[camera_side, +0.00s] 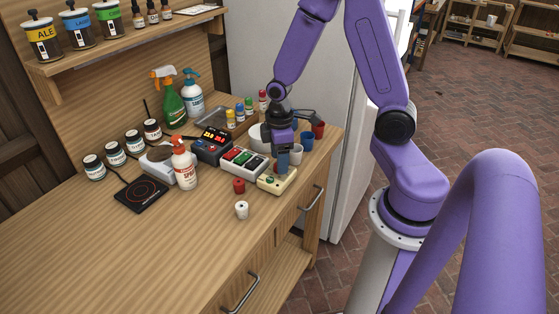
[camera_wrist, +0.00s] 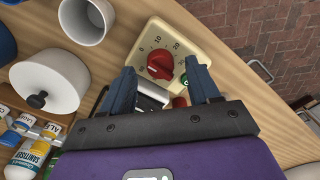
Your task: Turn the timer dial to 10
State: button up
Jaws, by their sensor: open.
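The timer (camera_wrist: 171,32) is a cream box with a red dial (camera_wrist: 160,64) and printed numbers around it, among them 0, 10 and 20. In the side view the timer (camera_side: 277,184) sits near the front right edge of the bench, below my gripper (camera_side: 284,166). In the wrist view my gripper (camera_wrist: 165,85) is open, with one blue finger on each side of the dial and nothing held. The dial's pointer setting is too small to read surely. A green button shows on the timer by the right finger.
A white lidded pot (camera_wrist: 50,80) and a grey cup (camera_wrist: 86,20) stand left of the timer in the wrist view. In the side view, a switch box (camera_side: 244,162), a red cap (camera_side: 239,185) and a white cap (camera_side: 241,209) are close by. The front left bench is clear.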

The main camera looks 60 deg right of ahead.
jog(key=shift+f, duration=0.65)
jog(key=c, duration=1)
jog(key=shift+c, duration=0.2)
jog(key=shift+m, duration=0.3)
jog(key=m, duration=0.4)
jog(key=shift+m, duration=2.3)
